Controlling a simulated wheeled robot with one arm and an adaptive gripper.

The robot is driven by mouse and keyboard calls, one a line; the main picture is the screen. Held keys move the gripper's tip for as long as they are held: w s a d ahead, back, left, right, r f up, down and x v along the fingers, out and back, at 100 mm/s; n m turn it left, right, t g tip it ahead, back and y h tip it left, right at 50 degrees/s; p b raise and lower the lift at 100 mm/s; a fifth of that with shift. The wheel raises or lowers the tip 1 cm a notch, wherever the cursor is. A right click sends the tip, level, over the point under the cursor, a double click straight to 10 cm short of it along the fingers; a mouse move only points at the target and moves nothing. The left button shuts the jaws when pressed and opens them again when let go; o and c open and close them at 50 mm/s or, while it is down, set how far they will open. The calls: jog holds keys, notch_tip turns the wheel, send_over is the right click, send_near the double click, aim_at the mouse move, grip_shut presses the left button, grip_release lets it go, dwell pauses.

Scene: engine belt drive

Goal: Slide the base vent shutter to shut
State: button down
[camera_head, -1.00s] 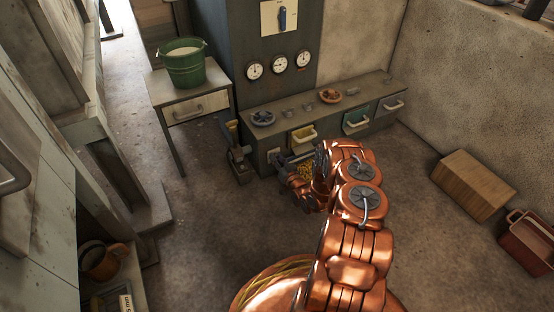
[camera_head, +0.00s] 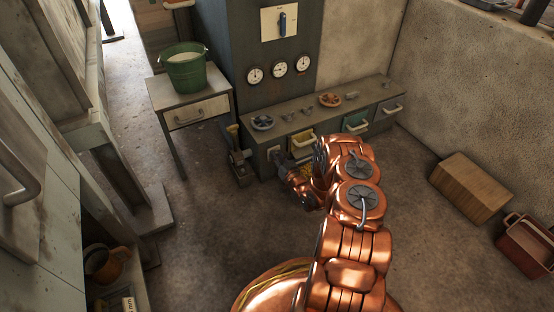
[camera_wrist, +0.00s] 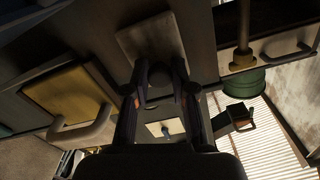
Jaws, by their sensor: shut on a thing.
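The vent shutter looks to be a pale, worn plate (camera_wrist: 150,42) on the low bench's front; in the head view it shows as a small light patch (camera_head: 273,153) at the bench's left end. My gripper (camera_wrist: 161,88) is at the plate's edge in the wrist view, its two dark fingers closed on a small dark knob between the tips. In the head view my gripper (camera_head: 279,168) reaches the bench front just below the patch, partly hidden by my wrist. The vent opening itself cannot be made out.
A yellow drawer (camera_wrist: 72,94) with a pale handle is beside the plate. A small table (camera_head: 197,108) with a green bucket (camera_head: 186,70) stands left of the bench. A dark pedal-like stand (camera_head: 240,167) is close to my gripper's left. Floor at right is open before a wooden box (camera_head: 470,188).

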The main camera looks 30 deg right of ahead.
jog(key=shift+r, duration=0.7)
jog(key=c, duration=0.9)
grip_release()
jog(key=shift+c, duration=0.2)
jog(key=s+a, duration=0.1)
jog(key=s, duration=1.1)
